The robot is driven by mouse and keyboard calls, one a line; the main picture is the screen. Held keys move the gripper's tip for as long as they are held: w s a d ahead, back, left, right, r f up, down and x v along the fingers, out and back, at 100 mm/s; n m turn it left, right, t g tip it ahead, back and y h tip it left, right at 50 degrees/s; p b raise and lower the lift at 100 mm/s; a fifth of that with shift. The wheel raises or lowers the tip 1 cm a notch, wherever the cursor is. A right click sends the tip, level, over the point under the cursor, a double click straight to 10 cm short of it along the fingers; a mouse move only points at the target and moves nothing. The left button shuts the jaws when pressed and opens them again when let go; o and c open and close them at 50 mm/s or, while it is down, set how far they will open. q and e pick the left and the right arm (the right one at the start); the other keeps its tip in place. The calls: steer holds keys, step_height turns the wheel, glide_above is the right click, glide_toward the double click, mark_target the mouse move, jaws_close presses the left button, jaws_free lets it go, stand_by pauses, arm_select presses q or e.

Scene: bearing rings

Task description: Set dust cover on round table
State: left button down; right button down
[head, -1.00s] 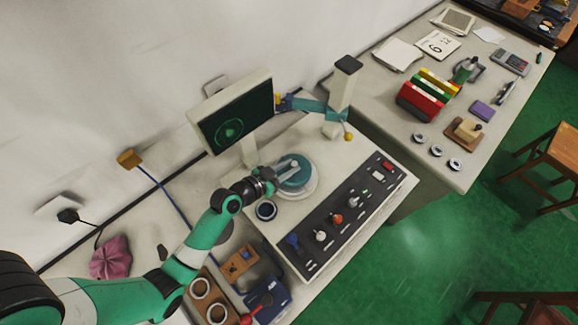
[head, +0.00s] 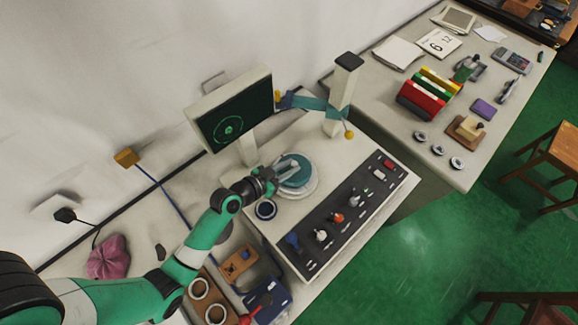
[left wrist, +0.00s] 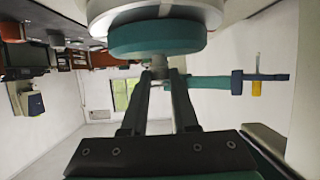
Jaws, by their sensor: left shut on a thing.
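The dust cover (head: 293,168) is a teal disc with a small grey knob. It is over the white round table (head: 303,191) on the bench machine, roughly centred. In the left wrist view the teal cover (left wrist: 155,38) lies against or very close to the white round table (left wrist: 155,11); I cannot tell whether they touch all round. My left gripper (head: 284,174) reaches in from the left and is shut on the cover's knob. Its fingers meet at the knob in the left wrist view (left wrist: 158,76). My right gripper is not in view.
A dark-rimmed ring (head: 265,209) lies left of the round table. A monitor (head: 231,112) and a post with a teal probe arm (head: 312,103) stand behind. A control panel (head: 344,217) runs along the front. Several rings sit on the wooden rack and right bench.

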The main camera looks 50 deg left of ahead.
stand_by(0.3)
arm_select(q)
steer(key=c, duration=0.6)
jaws_free()
steer(key=v, duration=1.1)
steer(key=shift+s+r+p, duration=0.2)
steer(key=shift+s+p, duration=0.1)
steer(key=shift+p, duration=0.1)
steer(key=shift+d, duration=0.15)
